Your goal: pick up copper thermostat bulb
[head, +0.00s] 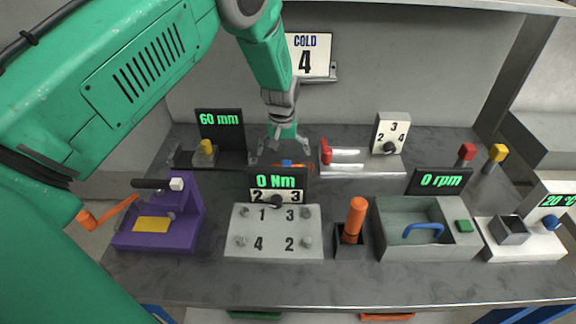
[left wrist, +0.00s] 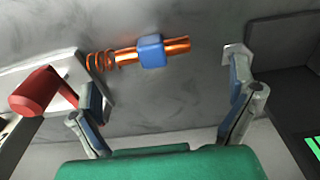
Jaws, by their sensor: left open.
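The copper thermostat bulb (left wrist: 177,46) is a copper rod with a blue block (left wrist: 151,51) around its middle and a copper coil (left wrist: 98,62) at one end. It lies on the grey bench top. In the head view only a small part of the blue block (head: 287,163) shows behind the 0 Nm display. My left gripper (head: 286,150) points down over this spot from above. In the left wrist view its fingers (left wrist: 158,62) are wide apart, with the bulb between and beyond them, and nothing is held. I cannot tell the height gap. My right gripper is not in view.
A red lever (head: 326,151) on a pale fixture stands close to the right of my left gripper. The 0 Nm display (head: 276,180) stands in front. A 60 mm display (head: 221,128) is to the left. The bench front edge is mostly clear.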

